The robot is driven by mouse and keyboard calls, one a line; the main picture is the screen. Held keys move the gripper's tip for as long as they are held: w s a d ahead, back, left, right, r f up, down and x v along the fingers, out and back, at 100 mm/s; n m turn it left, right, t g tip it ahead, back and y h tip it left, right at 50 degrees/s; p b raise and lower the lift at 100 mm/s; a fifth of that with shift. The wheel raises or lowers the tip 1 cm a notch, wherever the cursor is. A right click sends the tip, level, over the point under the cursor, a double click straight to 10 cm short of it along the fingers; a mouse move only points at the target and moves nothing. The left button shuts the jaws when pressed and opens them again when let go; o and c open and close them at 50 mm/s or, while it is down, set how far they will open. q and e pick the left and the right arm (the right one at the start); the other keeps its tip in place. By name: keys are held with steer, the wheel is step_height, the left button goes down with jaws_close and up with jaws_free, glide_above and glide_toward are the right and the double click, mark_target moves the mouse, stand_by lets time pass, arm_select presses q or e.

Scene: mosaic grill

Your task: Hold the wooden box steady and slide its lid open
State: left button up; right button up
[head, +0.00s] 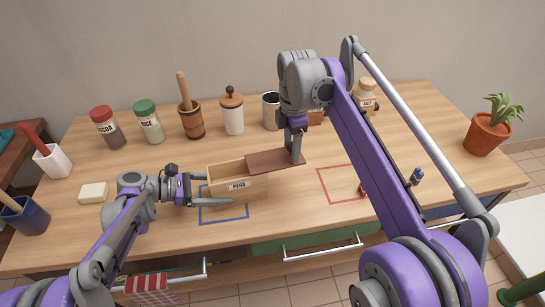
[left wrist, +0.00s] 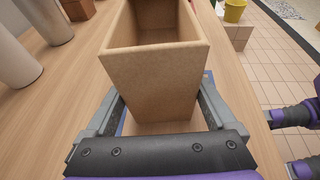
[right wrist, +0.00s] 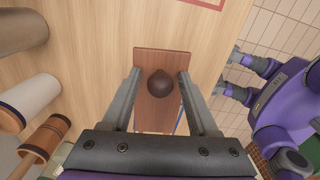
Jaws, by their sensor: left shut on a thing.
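The light wooden box (head: 222,193), labelled PEGS, stands at the front middle of the table, at a blue outline (head: 225,220). My left gripper (head: 213,195) is shut around its left end, one finger along each side; the box also fills the left wrist view (left wrist: 155,80). The dark brown lid (head: 270,162) sticks out past the box's right end, and the left part of the box is open. My right gripper (head: 296,158) points down at the lid's right end. In the right wrist view its fingers are apart on either side of a round dark knob (right wrist: 161,84) on the lid.
A red outline (head: 345,184) marks clear table right of the box, with a small red item (head: 363,190) at its edge. Jars, a mortar (head: 191,122) and a canister (head: 232,112) stand behind. A soap-like block (head: 93,193) lies left. A potted plant (head: 487,132) stands right.

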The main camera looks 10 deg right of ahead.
steer(key=shift+o, duration=0.3)
steer(key=shift+r, duration=3.5)
arm_select(q)
steer(key=o, duration=1.4)
steer(key=v, duration=1.2)
